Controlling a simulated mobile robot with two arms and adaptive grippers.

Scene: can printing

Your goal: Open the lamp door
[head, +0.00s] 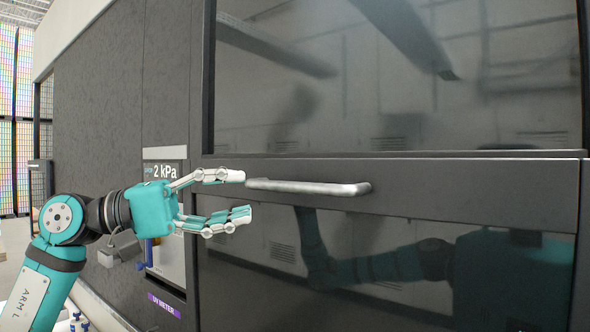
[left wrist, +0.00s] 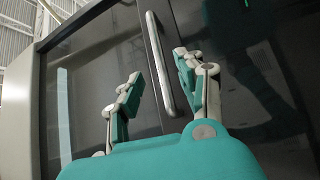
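The lamp door is a dark glossy panel with a black frame (head: 480,172) that fills the right of the head view. Its silver bar handle (head: 310,187) runs level along the frame. In the left wrist view the handle (left wrist: 160,62) shows between and beyond the two fingers. My left gripper (head: 240,196) is open, with its fingers pointing right at the handle's left end. The upper fingertip is very close to that end; I cannot tell if they touch. The fingers hold nothing. My right gripper is not in view.
Left of the door is a recessed panel with a "2 kPa" display (head: 165,170) and a purple "UV METER" label (head: 164,305), close behind my left gripper. A dark grey machine wall (head: 120,80) stands further left. The door glass reflects my arms.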

